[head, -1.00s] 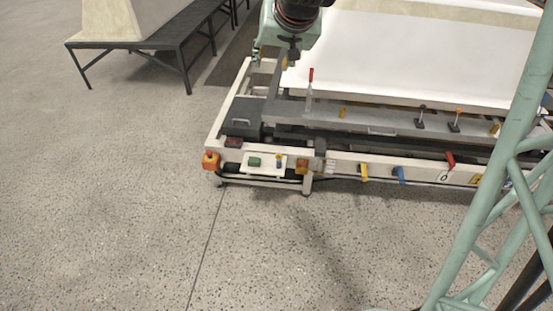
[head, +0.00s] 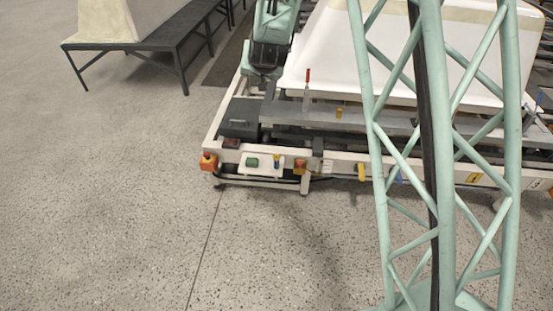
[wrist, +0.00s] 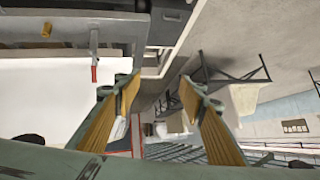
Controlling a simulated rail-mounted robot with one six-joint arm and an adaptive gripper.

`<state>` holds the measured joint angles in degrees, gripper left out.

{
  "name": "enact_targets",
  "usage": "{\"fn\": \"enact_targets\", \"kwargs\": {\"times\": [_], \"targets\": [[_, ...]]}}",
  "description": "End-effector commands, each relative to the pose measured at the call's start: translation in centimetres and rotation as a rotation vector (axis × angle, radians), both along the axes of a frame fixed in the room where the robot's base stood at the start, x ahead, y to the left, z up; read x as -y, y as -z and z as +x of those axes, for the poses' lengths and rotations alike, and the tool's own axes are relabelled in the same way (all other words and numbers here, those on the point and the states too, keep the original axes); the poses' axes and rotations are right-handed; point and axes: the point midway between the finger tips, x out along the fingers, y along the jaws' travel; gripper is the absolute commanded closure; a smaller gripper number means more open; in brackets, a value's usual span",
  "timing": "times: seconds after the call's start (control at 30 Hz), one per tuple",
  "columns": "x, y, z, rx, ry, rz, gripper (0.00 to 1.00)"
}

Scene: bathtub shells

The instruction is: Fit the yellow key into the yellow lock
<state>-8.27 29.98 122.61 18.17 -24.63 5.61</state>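A small yellow piece (head: 362,172) sticks out from the front of the white beam in the head view. Another small yellow piece (head: 339,113) stands on the grey rail behind it. I cannot tell which is the key and which the lock. A yellow piece also shows at the upper left in the wrist view (wrist: 46,30). My gripper (wrist: 160,95) is open in the wrist view, its yellow-padded fingers wide apart, with nothing held between them. It is apart from the yellow pieces. In the head view my arm hides or blurs its end near the tub's left end.
A white tub shell (head: 335,50) lies on the frame (head: 340,158). A red-handled clamp (head: 307,78) stands up near its left end. Orange boxes and a green button (head: 252,162) sit on the front beam. A dark bench (head: 165,40) stands upper left. Floor in front is clear.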

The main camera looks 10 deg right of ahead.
Motion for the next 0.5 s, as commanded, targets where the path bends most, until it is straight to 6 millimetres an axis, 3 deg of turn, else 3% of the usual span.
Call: {"fn": "enact_targets", "kwargs": {"times": [0.5], "targets": [[-0.1,8.3,5.5,0.085,0.063,-0.021,0.62]]}}
